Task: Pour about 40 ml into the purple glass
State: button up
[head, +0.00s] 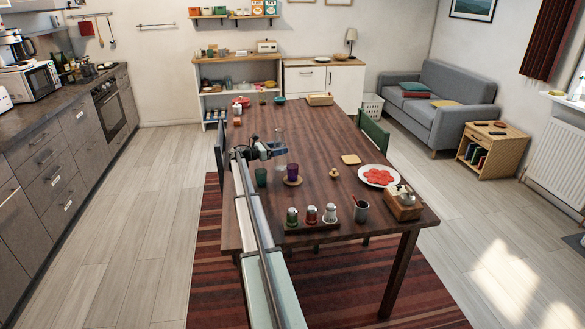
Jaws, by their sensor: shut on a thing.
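The purple glass (292,171) stands upright on a round wooden coaster (297,182) near the middle of the table. A green glass (261,177) stands just left of it. My gripper (275,149) is above the table, behind and slightly left of the purple glass. It is shut on what looks like a clear bottle (279,135), which appears roughly upright. The bottle is small and faint here, so its liquid level cannot be read. I cannot tell whether anything is in the purple glass.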

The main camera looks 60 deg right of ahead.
jog(key=shift+a+r+m, duration=0.1)
jog(key=shift+r+m, duration=0.05)
jog(key=shift+m, duration=0.25)
jog(key=shift+s+r+m, duration=0.15)
jog(key=shift+m, duration=0.55)
jog(key=shift+s+m+t+y, duration=0.15)
jog(key=shift+m+t+y, duration=0.15)
jog(key=shift+m, duration=0.3)
jog(key=m, duration=0.1)
jog(key=f+m+t, duration=0.1)
jog(key=m, duration=0.2)
jog(key=shift+s+a+f+m+y, duration=0.15)
jog(key=shift+s+f+m+y, duration=0.25)
jog(key=shift+w+r+m+t, duration=0.3)
jog(key=shift+m+t, duration=0.2)
jog(key=shift+m, duration=0.2)
jog(key=shift+w+f+m+t, duration=0.15)
jog(key=shift+f+m+t, duration=0.15)
jog(key=shift+f+m, duration=0.45)
jog(key=shift+m, duration=0.35)
jog(key=shift+f+t, duration=0.1)
jog(key=shift+t, duration=0.2)
